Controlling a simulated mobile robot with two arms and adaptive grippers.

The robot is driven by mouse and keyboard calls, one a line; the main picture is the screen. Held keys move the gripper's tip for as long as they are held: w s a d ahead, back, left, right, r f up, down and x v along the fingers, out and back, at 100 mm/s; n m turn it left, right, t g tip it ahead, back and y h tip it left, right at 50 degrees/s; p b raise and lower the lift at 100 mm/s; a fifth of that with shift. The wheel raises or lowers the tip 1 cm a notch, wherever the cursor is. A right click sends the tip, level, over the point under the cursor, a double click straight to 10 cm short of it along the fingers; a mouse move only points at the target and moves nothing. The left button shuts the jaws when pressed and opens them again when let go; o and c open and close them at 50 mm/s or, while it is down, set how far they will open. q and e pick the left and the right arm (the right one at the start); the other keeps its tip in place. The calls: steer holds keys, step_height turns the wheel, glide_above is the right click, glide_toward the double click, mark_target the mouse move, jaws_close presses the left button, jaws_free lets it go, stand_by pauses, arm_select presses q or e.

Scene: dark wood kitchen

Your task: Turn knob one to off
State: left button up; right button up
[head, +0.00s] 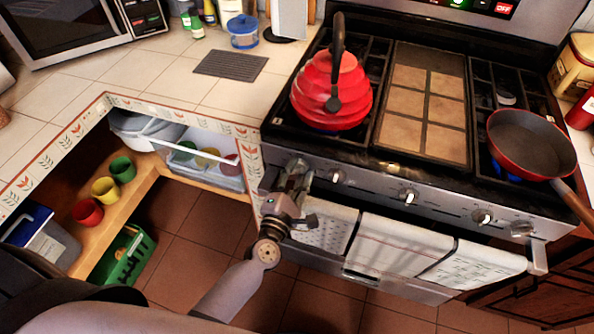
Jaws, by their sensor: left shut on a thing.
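The stove (375,170) has a row of several knobs along its front panel. My left gripper (296,172) is at the left end of this row, shut on the leftmost knob, which its fingers mostly hide; I cannot tell which way that knob points. The neighbouring knob (336,176) and the middle knob (408,196) are free of the gripper. A red kettle (330,92) stands on the left burner, with blue showing beneath it. My right gripper is not in view.
A red pan (532,145) sits on the right burner, its handle jutting past the stove front. Towels (405,247) hang on the oven rail just below the knobs. Left of the stove, open shelving holds cups and plastic boxes.

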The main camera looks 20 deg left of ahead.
arm_select(q)
steer(key=m+p, duration=0.1)
steer(key=m, duration=0.2)
steer(key=shift+d+m, duration=0.1)
steer(key=shift+m, duration=0.2)
steer(key=m+p, duration=0.2)
steer(key=m, duration=0.1)
steer(key=shift+m, duration=0.3)
steer(key=m+p, duration=0.1)
steer(key=m, duration=0.2)
steer(key=shift+f+m, duration=0.15)
steer(key=shift+m, duration=0.25)
steer(key=shift+a+f+m+p, duration=0.1)
steer(key=shift+m+p, duration=0.6)
steer(key=shift+m, duration=1.55)
steer(key=shift+a+f+m+p, duration=0.1)
steer(key=shift+m+p, duration=0.55)
steer(key=shift+m, duration=1.55)
steer(key=shift+a+f+m+p, duration=0.1)
steer(key=shift+m+p, duration=0.6)
steer(key=shift+m, duration=1.55)
steer(key=o, duration=1.1)
steer(key=shift+r, duration=0.1)
